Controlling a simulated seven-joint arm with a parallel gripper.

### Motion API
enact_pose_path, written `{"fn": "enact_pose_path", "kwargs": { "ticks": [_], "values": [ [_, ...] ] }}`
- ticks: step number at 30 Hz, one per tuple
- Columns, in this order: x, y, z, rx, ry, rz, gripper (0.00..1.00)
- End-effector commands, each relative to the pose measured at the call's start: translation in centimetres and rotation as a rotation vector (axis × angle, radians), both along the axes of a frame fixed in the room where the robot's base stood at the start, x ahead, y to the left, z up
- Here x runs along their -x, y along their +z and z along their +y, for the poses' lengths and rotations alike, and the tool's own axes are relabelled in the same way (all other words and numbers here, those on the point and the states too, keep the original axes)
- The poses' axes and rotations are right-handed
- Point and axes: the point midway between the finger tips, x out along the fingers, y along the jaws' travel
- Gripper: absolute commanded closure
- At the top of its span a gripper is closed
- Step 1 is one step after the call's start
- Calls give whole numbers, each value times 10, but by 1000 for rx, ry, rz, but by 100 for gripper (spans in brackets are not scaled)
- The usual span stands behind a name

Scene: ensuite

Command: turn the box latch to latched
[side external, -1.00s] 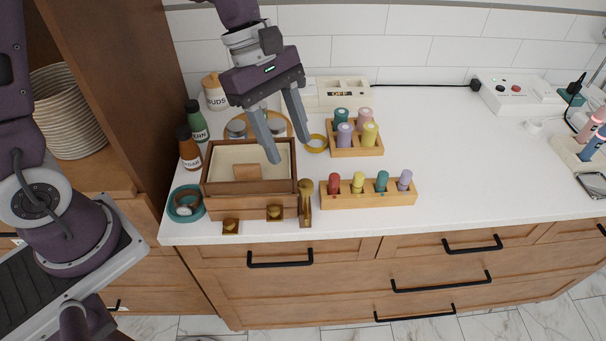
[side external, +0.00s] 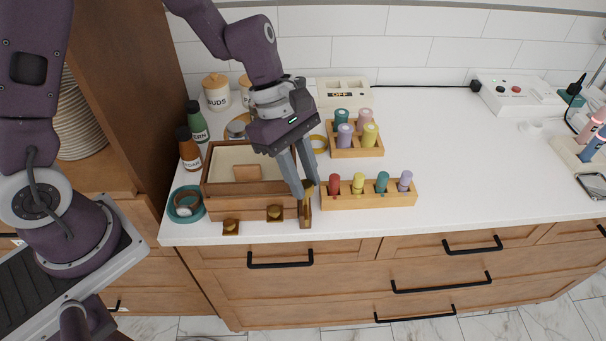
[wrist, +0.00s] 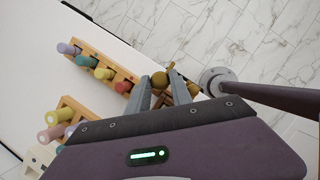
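A wooden box (side external: 222,189) with a pale interior stands at the left of the counter. Two small brown blocks with brass knobs, one at left (side external: 231,227) and one at centre (side external: 275,212), sit at its front. A narrow wooden piece (side external: 306,216) with a brass top stands at its front right corner; I cannot tell which fitting is the latch. My gripper (side external: 307,188) points down at this narrow piece, its fingertips beside the brass top and partly covering it. In the wrist view the fingers (wrist: 160,88) are apart, with brass parts (wrist: 160,80) between and beyond their tips. Contact is unclear.
A wooden rack with several coloured pegs (side external: 368,200) stands close to the right of my gripper. A second peg rack (side external: 355,150) is behind it. The counter's front edge is close.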

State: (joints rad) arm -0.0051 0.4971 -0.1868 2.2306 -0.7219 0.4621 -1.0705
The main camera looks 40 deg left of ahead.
Motion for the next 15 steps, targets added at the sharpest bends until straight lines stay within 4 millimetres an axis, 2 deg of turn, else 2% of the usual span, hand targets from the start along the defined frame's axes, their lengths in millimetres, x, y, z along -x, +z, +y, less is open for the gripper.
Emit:
{"fn": "enact_pose_path", "kwargs": {
  "ticks": [8, 15],
  "values": [
    [0, 0, 0, 0, -10, -1, 100],
    [-2, 0, 0, 0, -105, -2, 100]
  ]
}}
